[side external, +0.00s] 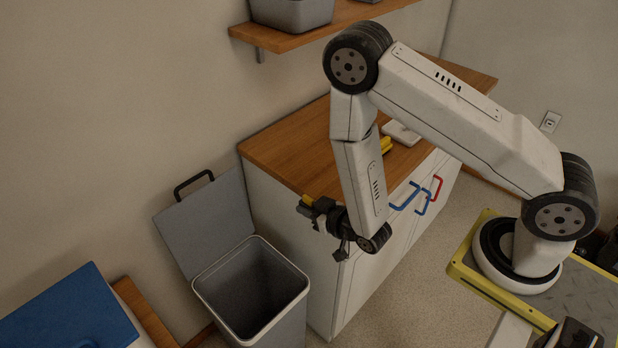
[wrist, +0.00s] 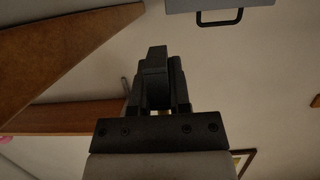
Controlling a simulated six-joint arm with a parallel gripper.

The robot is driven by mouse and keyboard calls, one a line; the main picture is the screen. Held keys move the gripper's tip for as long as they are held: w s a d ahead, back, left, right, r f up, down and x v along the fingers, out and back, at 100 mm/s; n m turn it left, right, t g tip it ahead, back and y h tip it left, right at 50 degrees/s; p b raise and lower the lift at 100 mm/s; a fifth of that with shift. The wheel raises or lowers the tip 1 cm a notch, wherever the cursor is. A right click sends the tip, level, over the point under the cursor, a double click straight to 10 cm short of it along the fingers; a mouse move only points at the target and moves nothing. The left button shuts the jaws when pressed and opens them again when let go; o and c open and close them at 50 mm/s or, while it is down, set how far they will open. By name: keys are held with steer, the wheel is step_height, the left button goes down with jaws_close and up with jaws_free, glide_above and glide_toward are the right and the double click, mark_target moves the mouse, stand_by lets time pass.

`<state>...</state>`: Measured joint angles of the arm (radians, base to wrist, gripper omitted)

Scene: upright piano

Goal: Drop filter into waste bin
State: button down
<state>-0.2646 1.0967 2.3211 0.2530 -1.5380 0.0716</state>
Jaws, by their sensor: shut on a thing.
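The waste bin (side external: 303,292) is a tall grey open-topped box on the floor, left of the white cabinet. Its grey lid (side external: 205,222) stands raised behind it; the lid's edge and black handle also show at the top of the wrist view (wrist: 220,14). My gripper (side external: 312,213) is at the cabinet's left end, above and to the right of the bin opening. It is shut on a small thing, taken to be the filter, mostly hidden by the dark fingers. A bit of yellow (side external: 307,200) shows at the fingers. In the wrist view the closed fingers (wrist: 157,75) point up the picture.
The wooden counter (side external: 285,150) holds a yellow item (side external: 386,145) and a white tray (side external: 401,133). Blue and red handles (side external: 437,187) stick out from the cabinet front. A shelf (side external: 300,36) is above. A blue-topped box (side external: 70,315) stands left of the bin.

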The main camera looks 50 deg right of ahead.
steer(key=shift+w, duration=0.1)
steer(key=shift+w+f+h, duration=0.3)
steer(key=shift+w, duration=0.15)
steer(key=w+a+f+m+g+h, duration=0.1)
steer(key=w+a+f+m+h, duration=0.35)
steer(key=w, duration=0.45)
steer(key=a+f+m+g+h, duration=0.3)
steer(key=a+f, duration=0.4)
steer(key=f, duration=0.5)
steer(key=shift+a+m+h, duration=0.15)
steer(key=shift+m+h, duration=0.6)
steer(key=shift+h, duration=0.4)
steer(key=shift+s, duration=0.1)
steer(key=shift+f, duration=2.9)
steer(key=shift+c, duration=2.4)
jaws_free()
